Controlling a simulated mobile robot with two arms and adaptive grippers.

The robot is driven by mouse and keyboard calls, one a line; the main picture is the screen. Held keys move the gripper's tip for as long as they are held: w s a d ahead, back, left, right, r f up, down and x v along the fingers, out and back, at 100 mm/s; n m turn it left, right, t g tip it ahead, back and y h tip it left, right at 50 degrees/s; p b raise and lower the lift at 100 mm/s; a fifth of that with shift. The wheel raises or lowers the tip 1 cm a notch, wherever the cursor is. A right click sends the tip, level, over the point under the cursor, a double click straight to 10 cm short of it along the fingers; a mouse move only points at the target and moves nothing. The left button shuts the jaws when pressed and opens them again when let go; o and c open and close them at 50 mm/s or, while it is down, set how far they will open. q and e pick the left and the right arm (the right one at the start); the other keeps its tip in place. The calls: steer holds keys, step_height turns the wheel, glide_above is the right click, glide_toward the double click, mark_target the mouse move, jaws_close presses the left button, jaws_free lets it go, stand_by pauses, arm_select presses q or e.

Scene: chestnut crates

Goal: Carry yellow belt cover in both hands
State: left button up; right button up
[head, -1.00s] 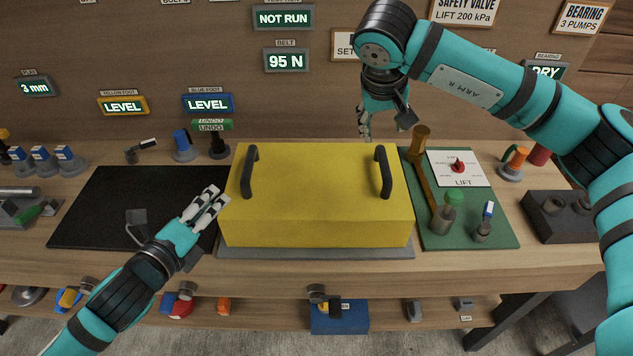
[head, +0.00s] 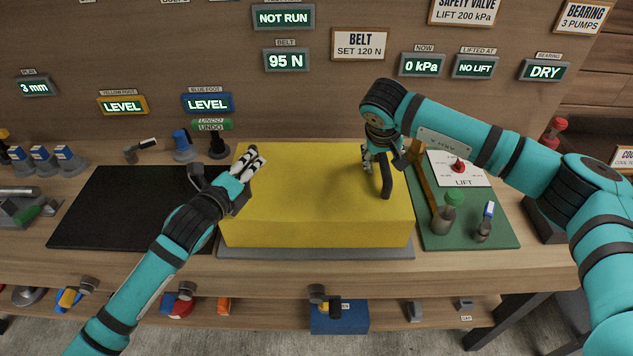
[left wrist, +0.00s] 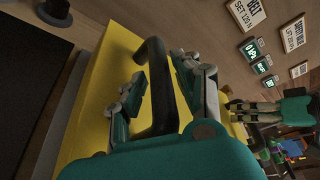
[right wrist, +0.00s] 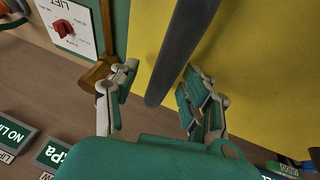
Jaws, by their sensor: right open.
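The yellow belt cover (head: 300,200), a large box with two dark upright handles, sits on a grey base on the bench. My left gripper (head: 254,160) is at the cover's left handle; in the left wrist view this handle (left wrist: 158,85) lies between the fingers, very close to both, and whether they grip it is unclear. My right gripper (head: 370,160) is at the right handle (head: 386,182). In the right wrist view the right handle passes between its spread fingers (right wrist: 158,88), with gaps showing. The left handle is mostly hidden in the head view.
A black mat (head: 125,205) lies left of the cover. A green mat (head: 470,233) on the right carries a mallet, a green-topped bottle (head: 446,215) and a LIFT card with a red knob (head: 458,167). Blue and black knobbed parts stand behind the black mat.

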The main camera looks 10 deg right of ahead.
arm_select(q)
steer(key=shift+c, duration=0.4)
arm_select(e)
steer(key=shift+c, duration=0.4)
arm_select(q)
steer(key=c, duration=0.4)
arm_select(e)
steer(key=c, duration=0.4)
arm_select(q)
jaws_close()
arm_select(e)
jaws_close()
arm_select(q)
steer(key=shift+w+r, duration=0.1)
steer(key=shift+r, duration=0.2)
arm_select(e)
steer(key=shift+w+r, duration=0.1)
steer(key=shift+r, duration=0.15)
